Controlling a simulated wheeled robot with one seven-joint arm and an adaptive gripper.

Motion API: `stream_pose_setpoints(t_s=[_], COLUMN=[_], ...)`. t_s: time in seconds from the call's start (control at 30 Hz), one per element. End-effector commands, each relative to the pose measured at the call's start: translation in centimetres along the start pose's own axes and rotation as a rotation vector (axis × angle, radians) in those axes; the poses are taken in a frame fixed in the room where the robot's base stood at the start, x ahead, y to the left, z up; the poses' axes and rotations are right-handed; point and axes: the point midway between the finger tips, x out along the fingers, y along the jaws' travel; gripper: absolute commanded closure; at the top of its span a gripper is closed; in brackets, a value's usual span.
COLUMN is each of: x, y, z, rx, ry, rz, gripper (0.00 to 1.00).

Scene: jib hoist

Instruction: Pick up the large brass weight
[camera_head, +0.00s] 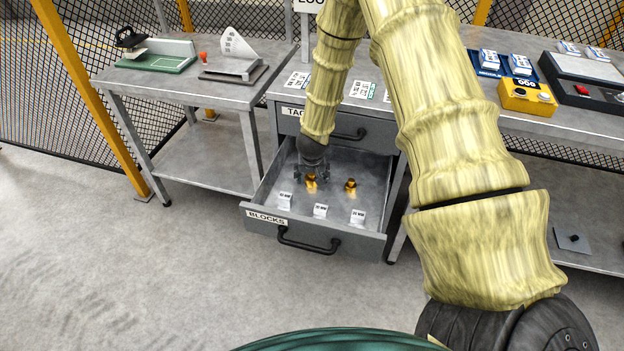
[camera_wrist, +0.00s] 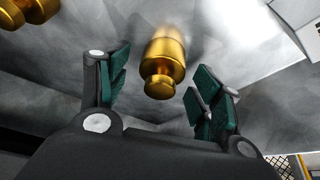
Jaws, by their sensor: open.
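Two brass weights lie in the open drawer labelled BLOCKS (camera_head: 262,207). The left brass weight (camera_head: 311,184) is right at my gripper (camera_head: 311,173), which reaches down into the drawer from above. The right brass weight (camera_head: 350,186) stands apart, to the right. In the wrist view, a brass weight (camera_wrist: 167,52) with a narrower knob shows between the two green-padded fingers of my gripper (camera_wrist: 160,78). The fingers are spread, with a visible gap on each side of it. Another brass weight (camera_wrist: 35,10) is cut off at the top left. I cannot tell which is larger.
Three white labelled blocks (camera_head: 320,211) stand near the drawer front. The drawer walls surround my gripper. A closed drawer (camera_head: 345,129) sits above, under a worktop with cards. A side table (camera_head: 190,90) is at left; a yellow box (camera_head: 527,97) is at right.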

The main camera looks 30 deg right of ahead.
Motion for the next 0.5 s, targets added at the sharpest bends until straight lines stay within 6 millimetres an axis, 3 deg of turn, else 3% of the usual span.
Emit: stream_pose_setpoints(t_s=[0.07,0.4,0.5], x=[-0.01,-0.03,-0.08], y=[0.0,-0.01,-0.04], z=[0.0,0.0,-0.07], rx=[0.0,0.0,0.0], ry=[0.0,0.0,0.001], rz=[0.0,0.0,0.0], gripper=[0.4,1.0,1.0])
